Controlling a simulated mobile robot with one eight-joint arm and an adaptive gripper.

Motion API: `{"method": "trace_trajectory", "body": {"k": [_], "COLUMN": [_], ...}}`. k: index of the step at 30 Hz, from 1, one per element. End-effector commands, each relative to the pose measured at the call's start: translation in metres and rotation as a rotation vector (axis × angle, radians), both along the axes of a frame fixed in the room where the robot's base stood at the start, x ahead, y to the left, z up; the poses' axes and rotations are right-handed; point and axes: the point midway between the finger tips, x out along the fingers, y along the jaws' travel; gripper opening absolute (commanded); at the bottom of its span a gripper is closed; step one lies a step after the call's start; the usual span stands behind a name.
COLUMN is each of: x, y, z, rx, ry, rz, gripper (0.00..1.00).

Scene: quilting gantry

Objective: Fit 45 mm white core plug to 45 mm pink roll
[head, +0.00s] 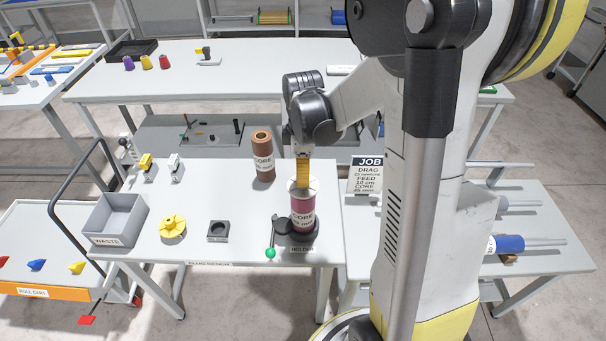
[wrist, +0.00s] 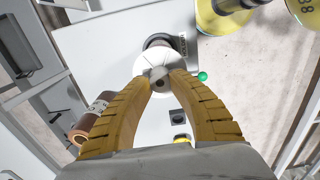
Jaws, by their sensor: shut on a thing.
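The pink roll (head: 303,207) stands upright in the dark holder (head: 301,238) at the front right of the near bench. The white core plug (head: 313,184) is at the roll's top end. In the wrist view the white plug (wrist: 151,65) shows as a pale disc, and it hides most of the roll below. My gripper (head: 303,184) has yellow fingers pointing down over the roll. In the wrist view the fingertips (wrist: 160,79) are shut on the middle of the plug. I cannot tell whether the plug is fully seated or slightly above the roll.
A brown roll (head: 263,157) stands behind and left of the pink one. A dark square block (head: 217,231), a yellow spoked part (head: 173,228) and a grey waste bin (head: 116,218) stand to the left. A green-tipped lever (head: 271,252) is beside the holder. A job sign (head: 366,174) stands right.

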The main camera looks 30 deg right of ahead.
Motion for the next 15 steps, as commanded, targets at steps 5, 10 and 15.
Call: {"method": "trace_trajectory", "body": {"k": [5, 10, 15], "x": [0.0000, 0.0000, 0.0000], "y": [0.0000, 0.0000, 0.0000], "z": [-0.0055, -0.0098, -0.0095], "rx": [0.000, 0.000, 0.000], "ry": [0.000, 0.000, 0.000], "rz": [0.000, 0.000, 0.000], "gripper": [0.00, 0.00, 0.47]}}
